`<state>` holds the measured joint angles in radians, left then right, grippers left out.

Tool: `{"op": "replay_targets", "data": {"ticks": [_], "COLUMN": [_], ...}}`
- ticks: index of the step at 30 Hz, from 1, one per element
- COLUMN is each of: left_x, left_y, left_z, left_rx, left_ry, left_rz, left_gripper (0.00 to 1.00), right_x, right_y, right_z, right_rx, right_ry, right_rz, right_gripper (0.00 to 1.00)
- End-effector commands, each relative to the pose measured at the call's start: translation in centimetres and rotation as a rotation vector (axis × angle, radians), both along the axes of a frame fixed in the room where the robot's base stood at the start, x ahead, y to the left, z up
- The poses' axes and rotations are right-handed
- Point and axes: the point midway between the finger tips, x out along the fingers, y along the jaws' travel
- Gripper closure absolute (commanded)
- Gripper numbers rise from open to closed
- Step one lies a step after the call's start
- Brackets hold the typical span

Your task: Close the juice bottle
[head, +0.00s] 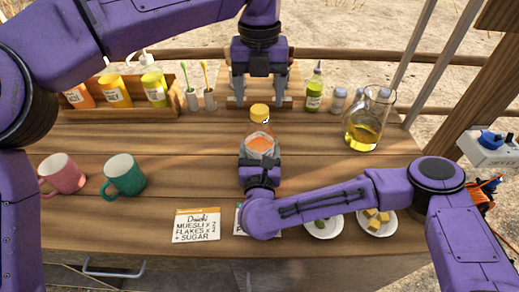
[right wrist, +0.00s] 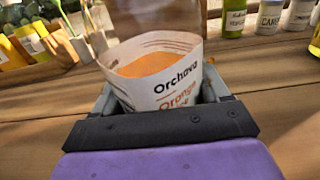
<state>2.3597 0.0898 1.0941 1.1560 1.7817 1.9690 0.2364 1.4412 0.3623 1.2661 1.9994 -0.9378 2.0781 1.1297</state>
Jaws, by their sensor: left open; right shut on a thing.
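The juice bottle (head: 260,146) stands upright on the wooden counter, with orange juice and a white label reading Orchava Orange. It also shows in the right wrist view (right wrist: 165,80), its top cut off there. A yellow cap (head: 259,112) sits at the top of the bottle; I cannot tell whether it is fully tightened. My right gripper (head: 259,158) is shut around the bottle's body from the near side. My left gripper (head: 258,99) points down above and slightly behind the cap, its fingers apart and empty.
A glass oil jug (head: 366,125) stands right of the bottle. Pink (head: 62,174) and green (head: 123,177) mugs are left. A note card (head: 197,226) and two small bowls (head: 377,222) lie near the front.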

Motion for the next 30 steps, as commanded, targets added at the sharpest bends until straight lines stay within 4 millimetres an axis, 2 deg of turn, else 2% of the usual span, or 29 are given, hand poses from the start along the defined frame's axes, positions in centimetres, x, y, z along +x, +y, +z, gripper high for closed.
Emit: {"op": "replay_targets", "data": {"ticks": [6, 12, 16, 24, 25, 27, 30], "left_x": [0.1, 0.1, 0.0, 0.0, 0.0, 0.0, 0.0], "left_y": [-0.1, 0.0, -0.1, 0.0, 0.0, 0.0, 0.0], "left_z": [5.3, 8.7, 9.6, 9.7, 9.7, 9.7, 9.7], "left_rx": [0.001, 0.003, 0.0, 0.0, 0.0, 0.0, 0.0], "left_ry": [-0.005, -0.002, -0.001, 0.0, 0.0, 0.0, 0.0], "left_rz": [0.003, 0.003, 0.001, -0.001, -0.001, -0.001, -0.001], "left_gripper": [0.3, 0.3, 0.3, 0.3, 0.3, 0.3, 0.3], "right_x": [0.0, 0.0, 0.0, 0.0, 0.0, 0.0, 0.0], "right_y": [0.0, 0.0, 0.0, 0.0, 0.0, 0.0, 0.0], "right_z": [0.0, 0.0, 0.0, 0.0, 0.0, 0.0, 0.0], "right_rx": [0.0, 0.0, 0.0, 0.0, 0.0, 0.0, 0.0], "right_ry": [0.0, 0.0, -0.001, -0.001, -0.001, -0.001, 0.0], "right_rz": [0.0, 0.0, 0.0, 0.0, 0.0, 0.0, 0.0], "right_gripper": [1.0, 1.0, 1.0, 1.0, 0.19, 0.0, 0.0]}}
